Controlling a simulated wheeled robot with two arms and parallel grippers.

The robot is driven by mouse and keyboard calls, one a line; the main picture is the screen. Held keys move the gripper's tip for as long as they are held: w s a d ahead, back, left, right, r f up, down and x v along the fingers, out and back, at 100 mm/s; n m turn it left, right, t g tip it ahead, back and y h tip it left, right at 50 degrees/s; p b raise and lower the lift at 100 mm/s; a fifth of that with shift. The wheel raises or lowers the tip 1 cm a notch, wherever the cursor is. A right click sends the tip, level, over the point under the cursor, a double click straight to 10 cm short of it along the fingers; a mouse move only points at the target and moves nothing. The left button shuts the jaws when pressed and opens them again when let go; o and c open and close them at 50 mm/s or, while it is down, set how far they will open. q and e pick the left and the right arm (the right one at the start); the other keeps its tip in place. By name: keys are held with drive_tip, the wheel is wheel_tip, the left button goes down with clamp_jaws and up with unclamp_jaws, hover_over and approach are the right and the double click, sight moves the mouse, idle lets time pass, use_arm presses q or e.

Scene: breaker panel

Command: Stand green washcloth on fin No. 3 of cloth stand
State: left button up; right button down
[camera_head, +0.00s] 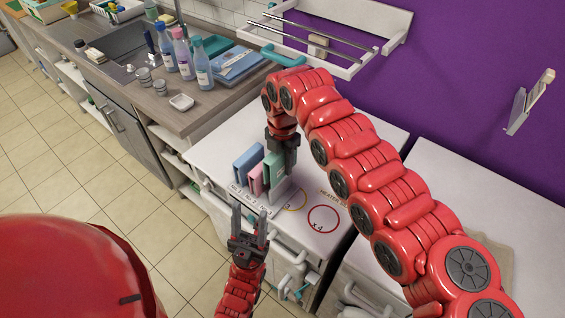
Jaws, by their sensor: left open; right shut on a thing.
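The cloth stand (247,199) is on the white counter top, with fin labels along its front edge. A blue cloth (247,163) stands at its left and a pink cloth (256,178) stands beside it. The green washcloth (273,171) is upright to the right of the pink one, at the stand's right part. My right gripper (282,156) points down and is shut on the green washcloth. The gripper hides part of it, and I cannot tell whether the cloth's lower edge touches the stand. My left gripper (249,216) is open and empty, in front of the stand.
A red circle (323,219) and a yellow ring (292,199) are marked on the counter right of the stand. Several bottles (183,58) stand by the sink at the back left. A wall rack (318,40) hangs behind my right arm.

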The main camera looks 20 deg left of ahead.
sight(282, 183)
drive_tip(key=shift+f+b, duration=3.15)
drive_tip(key=shift+f, duration=1.95)
drive_tip(key=shift+c, duration=2.3)
unclamp_jaws()
drive_tip(key=shift+r, duration=0.4)
wheel_tip(282, 183, up, 17)
drive_tip(key=shift+f+b, duration=0.15)
drive_tip(key=shift+b, duration=0.95)
